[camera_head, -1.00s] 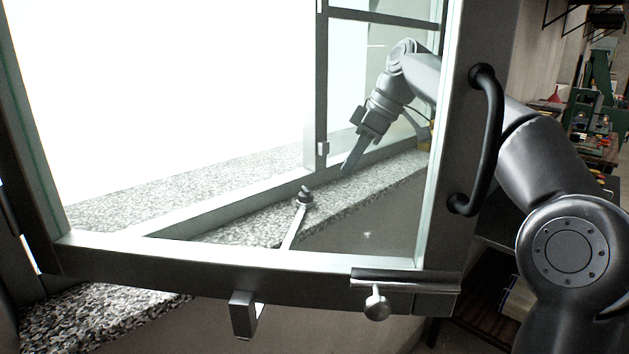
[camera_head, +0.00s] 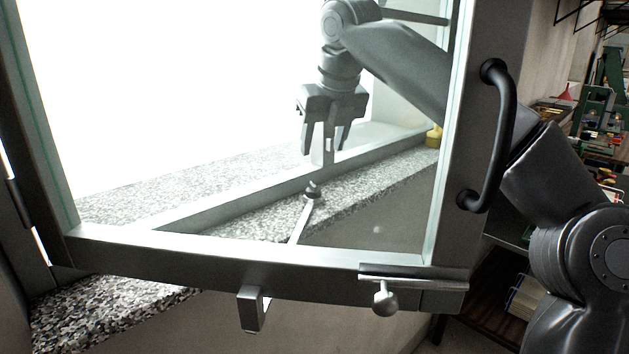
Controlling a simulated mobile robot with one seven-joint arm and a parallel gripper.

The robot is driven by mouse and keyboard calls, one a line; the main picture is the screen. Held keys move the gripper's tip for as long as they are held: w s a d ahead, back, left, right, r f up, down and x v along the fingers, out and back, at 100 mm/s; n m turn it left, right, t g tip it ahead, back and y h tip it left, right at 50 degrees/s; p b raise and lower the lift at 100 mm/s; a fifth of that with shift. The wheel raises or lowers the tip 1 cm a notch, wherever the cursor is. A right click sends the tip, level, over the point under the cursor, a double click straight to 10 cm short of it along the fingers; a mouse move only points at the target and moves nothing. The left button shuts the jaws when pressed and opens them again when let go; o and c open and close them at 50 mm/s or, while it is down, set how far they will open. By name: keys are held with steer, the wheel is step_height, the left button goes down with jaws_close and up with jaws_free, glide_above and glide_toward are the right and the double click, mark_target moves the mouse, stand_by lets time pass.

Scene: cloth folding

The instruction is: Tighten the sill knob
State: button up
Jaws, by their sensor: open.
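The sill knob (camera_head: 312,190) is a small dark knob on the speckled stone sill (camera_head: 375,190), seen through the glass of the open window sash. A thin light metal stay bar (camera_head: 299,222) runs from it toward the sash's lower rail. My gripper (camera_head: 322,152) is above the knob in the picture, fingers pointing down, open and empty. Its fingertips are apart from the knob. How far they are from it in depth I cannot tell.
The sash frame (camera_head: 240,258) stands between the camera and the sill. It carries a black pull handle (camera_head: 487,135) and a bolt with a round knob (camera_head: 385,298). A yellow object (camera_head: 434,136) sits at the sill's far right. Cluttered shelves (camera_head: 600,130) are at the right.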

steer(key=x, duration=1)
steer(key=shift+w+a+f, duration=0.1)
steer(key=shift+w+f, duration=0.05)
steer(key=shift+f, duration=0.2)
steer(key=c, duration=1)
steer(key=shift+o, duration=0.2)
steer(key=shift+m+t+h, duration=0.3)
steer(key=shift+m+h, duration=0.3)
steer(key=shift+m, duration=0.9)
